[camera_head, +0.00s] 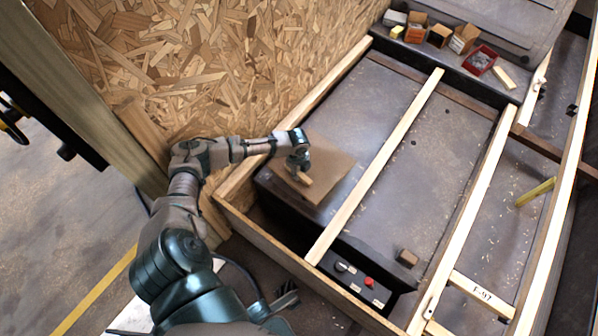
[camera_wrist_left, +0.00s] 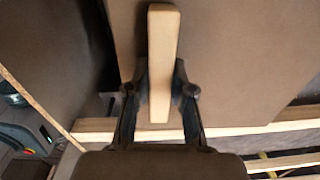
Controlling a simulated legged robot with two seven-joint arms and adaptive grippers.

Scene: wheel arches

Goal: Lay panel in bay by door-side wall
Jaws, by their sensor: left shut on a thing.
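The panel (camera_head: 331,170) is a thin brown board with a pale wooden grip bar on its face. My left gripper (camera_head: 303,172) is shut on that bar (camera_head: 304,179), its fingers on either side of it. In the left wrist view the panel (camera_wrist_left: 235,60) fills much of the picture, with the bar (camera_wrist_left: 163,50) between the fingers (camera_wrist_left: 160,92). The panel lies over the bay (camera_head: 388,92) between the chipboard wall (camera_head: 230,60) and the first pale batten (camera_head: 375,165). I cannot tell whether it touches the bay floor. My right gripper is not in view.
A dark wooden block (camera_head: 407,258) sits on the surface right of the batten. Small boxes (camera_head: 440,35) and a red tray (camera_head: 480,60) stand on the far ledge. A control box (camera_head: 358,280) with a red button is at the near edge. More battens run to the right.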

